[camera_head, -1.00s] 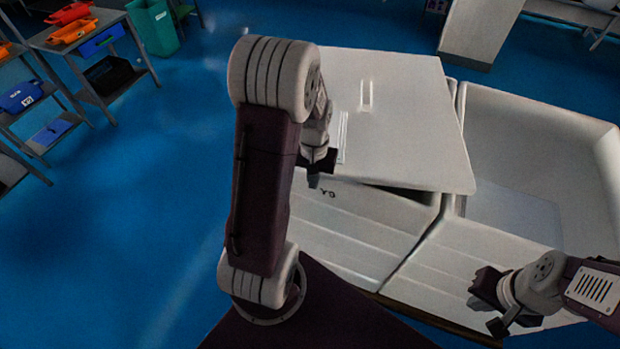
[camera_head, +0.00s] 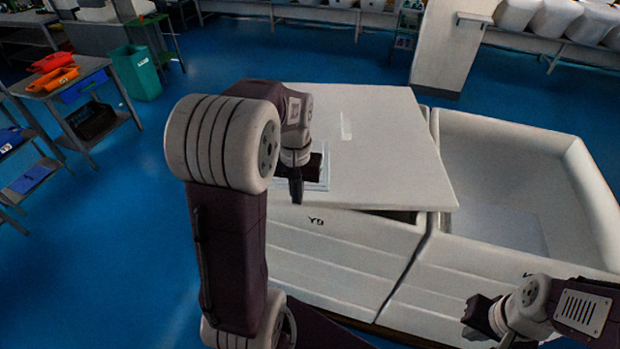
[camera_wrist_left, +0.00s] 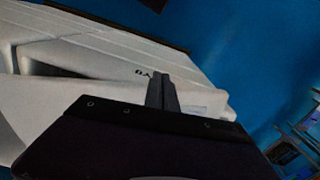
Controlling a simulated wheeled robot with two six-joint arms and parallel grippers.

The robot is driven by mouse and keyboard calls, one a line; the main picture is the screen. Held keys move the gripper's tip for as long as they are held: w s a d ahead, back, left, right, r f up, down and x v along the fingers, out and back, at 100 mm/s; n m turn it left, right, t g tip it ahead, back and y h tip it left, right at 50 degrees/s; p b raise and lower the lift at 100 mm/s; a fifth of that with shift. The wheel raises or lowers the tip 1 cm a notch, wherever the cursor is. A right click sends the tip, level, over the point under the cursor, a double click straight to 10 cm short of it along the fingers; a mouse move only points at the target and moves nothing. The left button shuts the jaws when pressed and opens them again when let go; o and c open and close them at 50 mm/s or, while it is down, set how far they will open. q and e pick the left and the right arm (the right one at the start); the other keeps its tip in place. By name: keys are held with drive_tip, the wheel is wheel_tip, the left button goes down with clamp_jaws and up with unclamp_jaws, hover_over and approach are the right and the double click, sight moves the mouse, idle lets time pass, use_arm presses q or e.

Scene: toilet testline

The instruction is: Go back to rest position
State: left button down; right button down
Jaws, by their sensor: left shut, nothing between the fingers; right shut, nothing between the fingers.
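My left gripper (camera_head: 297,188) is shut and empty. In the head view it hangs near the front left corner of the lid, and I cannot tell whether it touches. In the left wrist view its closed fingers (camera_wrist_left: 161,92) point at the white container's side. My right gripper (camera_head: 472,318) is at the lower right, in front of the open container's front wall, shut and empty. The flat white lid (camera_head: 390,150) lies slightly askew on the left white container (camera_head: 340,250), with a dark gap under its front right edge.
The open white container (camera_head: 500,200) stands to the right, empty in its visible part. A metal shelf table (camera_head: 85,85) with orange trays (camera_head: 52,80) stands at the left, beside a green bin (camera_head: 137,72). Blue floor (camera_head: 130,210) is clear on the left.

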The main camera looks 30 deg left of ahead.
use_arm(q)
drive_tip(key=s+d+f+m+b, duration=0.1)
drive_tip(key=s+d+f+b, duration=0.1)
drive_tip(key=f, duration=0.4)
drive_tip(key=s+d+f+m+b, duration=0.1)
drive_tip(key=s+d+f+b, duration=0.1)
drive_tip(key=d+f+b, duration=0.3)
drive_tip(key=s+d+f+m+t+b, duration=0.1)
drive_tip(key=s+d+f+b, duration=0.1)
drive_tip(key=d+f+b, duration=0.2)
wheel_tip(320, 180, down, 4)
drive_tip(key=shift+s+r+m, duration=0.1)
drive_tip(key=shift+s+m, duration=0.15)
drive_tip(key=shift+m, duration=0.15)
drive_tip(key=shift+d, duration=0.1)
